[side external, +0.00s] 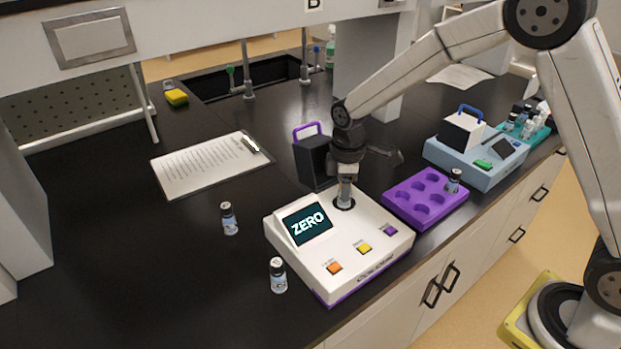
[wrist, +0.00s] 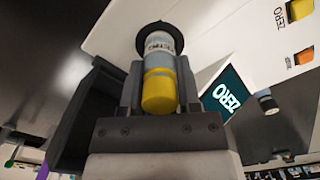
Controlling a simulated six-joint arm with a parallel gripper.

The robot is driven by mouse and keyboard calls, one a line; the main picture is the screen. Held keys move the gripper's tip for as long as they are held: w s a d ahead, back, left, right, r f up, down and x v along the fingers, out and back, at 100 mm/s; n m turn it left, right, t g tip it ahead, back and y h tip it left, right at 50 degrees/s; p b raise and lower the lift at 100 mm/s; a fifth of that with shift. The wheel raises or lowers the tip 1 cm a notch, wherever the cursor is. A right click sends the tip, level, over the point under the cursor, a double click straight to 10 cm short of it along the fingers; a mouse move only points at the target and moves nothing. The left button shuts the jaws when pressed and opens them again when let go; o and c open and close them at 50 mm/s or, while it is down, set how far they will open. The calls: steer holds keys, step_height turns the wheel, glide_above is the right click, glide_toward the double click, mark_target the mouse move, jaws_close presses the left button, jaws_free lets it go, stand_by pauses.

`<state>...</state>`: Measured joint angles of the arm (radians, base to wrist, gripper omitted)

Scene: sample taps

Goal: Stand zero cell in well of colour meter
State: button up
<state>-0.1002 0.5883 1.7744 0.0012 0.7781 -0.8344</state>
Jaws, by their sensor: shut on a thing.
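The colour meter (side external: 295,250) is a white box with a purple base, a screen reading ZERO and three coloured buttons. Its well (side external: 345,203) is a black ring on top behind the screen. My gripper (side external: 346,186) points down over the well. In the wrist view my gripper (wrist: 160,88) is shut on the zero cell (wrist: 158,58), a labelled vial with a yellow cap. The cell's far end meets the dark well ring (wrist: 155,32) and appears to be inside it. How deep it sits is hidden.
A black cover (side external: 313,160) with a purple handle stands close behind. A blue instrument (side external: 500,175) is farther right; a clipboard (side external: 205,166) lies left.

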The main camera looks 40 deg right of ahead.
steer(key=shift+f, duration=0.15)
steer(key=shift+f, duration=0.55)
steer(key=o, duration=1.3)
steer(key=shift+r, duration=0.1)
steer(key=shift+r, duration=3.4)
